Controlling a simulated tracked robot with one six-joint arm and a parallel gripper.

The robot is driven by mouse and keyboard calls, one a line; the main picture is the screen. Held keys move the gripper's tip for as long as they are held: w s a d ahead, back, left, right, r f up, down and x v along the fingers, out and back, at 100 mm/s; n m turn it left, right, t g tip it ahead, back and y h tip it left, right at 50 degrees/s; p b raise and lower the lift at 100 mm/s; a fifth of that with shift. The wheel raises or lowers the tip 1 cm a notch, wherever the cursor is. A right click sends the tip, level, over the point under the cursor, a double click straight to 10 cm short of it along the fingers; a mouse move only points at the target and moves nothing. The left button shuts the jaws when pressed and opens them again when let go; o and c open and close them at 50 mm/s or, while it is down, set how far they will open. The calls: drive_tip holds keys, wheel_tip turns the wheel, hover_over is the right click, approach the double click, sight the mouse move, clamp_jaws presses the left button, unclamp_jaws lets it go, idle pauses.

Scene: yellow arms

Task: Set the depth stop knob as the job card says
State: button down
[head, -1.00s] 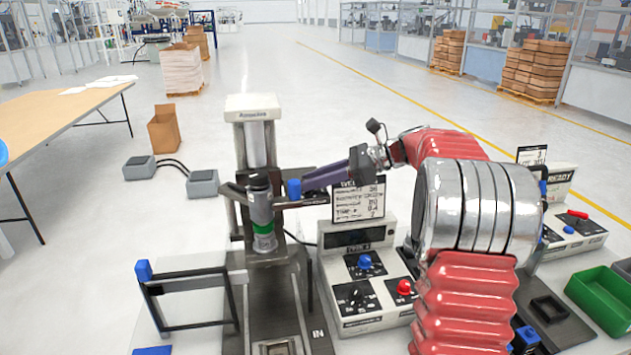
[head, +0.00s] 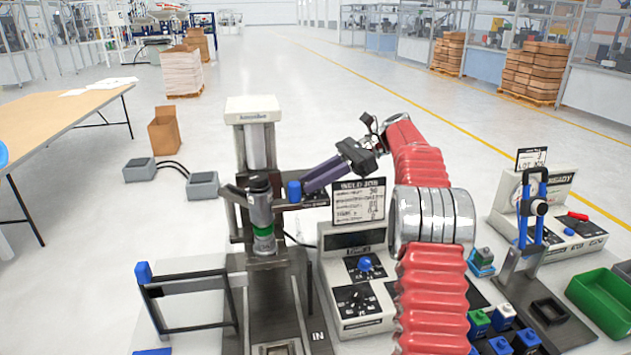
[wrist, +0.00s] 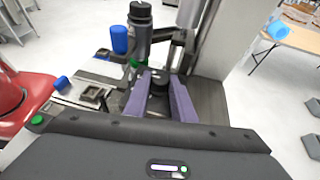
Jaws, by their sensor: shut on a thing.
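My gripper (head: 322,175) has purple fingers and reaches the side of the grey press (head: 253,110) from the right. In the wrist view the fingers (wrist: 159,84) are shut around a dark round knob (wrist: 158,76), which seems to be the depth stop knob. Its scale or pointer cannot be made out. A blue cap (head: 293,190) is just left of the fingertips; in the wrist view a blue cylinder (wrist: 122,40) stands left of them. The job card (head: 358,201), headed WELD JOB, stands behind the control box; its small lines are too blurred to read surely.
The control box (head: 350,318) with a blue knob (head: 364,264) and a black dial sits below my arm. A blue-handled clamp (head: 534,205), green bin (head: 604,300) and second console (head: 562,222) are at right. A framed stand (head: 190,300) is left of the press.

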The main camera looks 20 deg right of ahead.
drive_tip(key=shift+a+g, duration=0.15)
drive_tip(key=shift+g, duration=0.15)
drive_tip(key=c, duration=1.8)
unclamp_jaws()
drive_tip(key=o, duration=0.3)
